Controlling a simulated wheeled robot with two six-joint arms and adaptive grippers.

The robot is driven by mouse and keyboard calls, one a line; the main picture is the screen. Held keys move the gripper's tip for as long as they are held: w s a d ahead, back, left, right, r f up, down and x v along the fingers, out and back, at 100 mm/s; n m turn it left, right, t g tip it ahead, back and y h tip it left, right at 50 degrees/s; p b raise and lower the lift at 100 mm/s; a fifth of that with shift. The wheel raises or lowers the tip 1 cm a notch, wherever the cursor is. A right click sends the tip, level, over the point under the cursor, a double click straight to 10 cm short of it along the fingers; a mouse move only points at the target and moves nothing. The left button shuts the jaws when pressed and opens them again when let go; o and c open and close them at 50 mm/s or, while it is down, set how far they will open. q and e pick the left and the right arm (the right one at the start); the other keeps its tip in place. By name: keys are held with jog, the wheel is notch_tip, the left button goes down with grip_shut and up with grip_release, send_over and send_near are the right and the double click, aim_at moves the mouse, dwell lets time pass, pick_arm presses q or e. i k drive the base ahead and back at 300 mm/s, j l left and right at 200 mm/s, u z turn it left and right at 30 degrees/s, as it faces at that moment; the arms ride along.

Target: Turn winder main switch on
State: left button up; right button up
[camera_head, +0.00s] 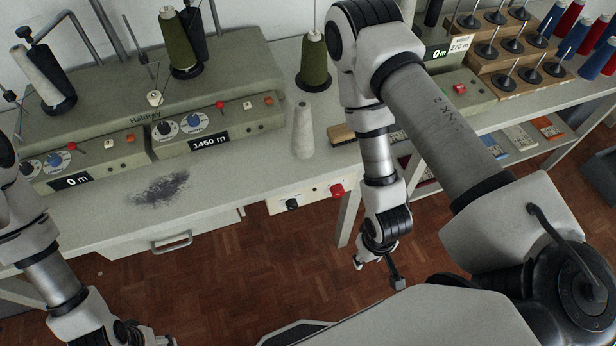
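The grey-green winder (130,124) marked "Haldrey" stands on the white table at the left, with two front control panels carrying knobs, buttons and displays reading "0 m" and "1450 m". A pale switch panel (312,196) is fixed under the table's front edge, with a black knob (292,204) and a red knob (337,190). No label tells me which is the main switch. My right gripper (378,274) hangs in front of the table, right of and nearer than the red knob, apart from it, open and empty. My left gripper (150,338) is partly cut off at the bottom edge.
A green thread cone (314,62), a bare pale cone (303,132) and a brush (342,133) stand or lie on the table (240,178). Dark lint (160,188) lies at the left. A drawer handle (172,243) sticks out below. Spool racks (510,45) stand at the right.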

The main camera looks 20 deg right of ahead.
aim_at(338, 191)
jog(key=z, duration=1.05)
jog(key=l+u, duration=0.15)
jog(key=l, duration=0.3)
jog(key=k+l+u, duration=0.15)
jog(key=l, duration=0.25)
jog(key=l+u, duration=0.1)
jog(key=l, duration=0.35)
jog(key=k+l+u, duration=0.15)
jog(key=l, duration=0.25)
jog(key=k+l+u, duration=0.15)
jog(key=l, duration=0.25)
jog(key=k+l+u, duration=0.15)
jog(key=l, duration=0.2)
jog(key=k+l+u, duration=0.1)
jog(key=l, duration=0.3)
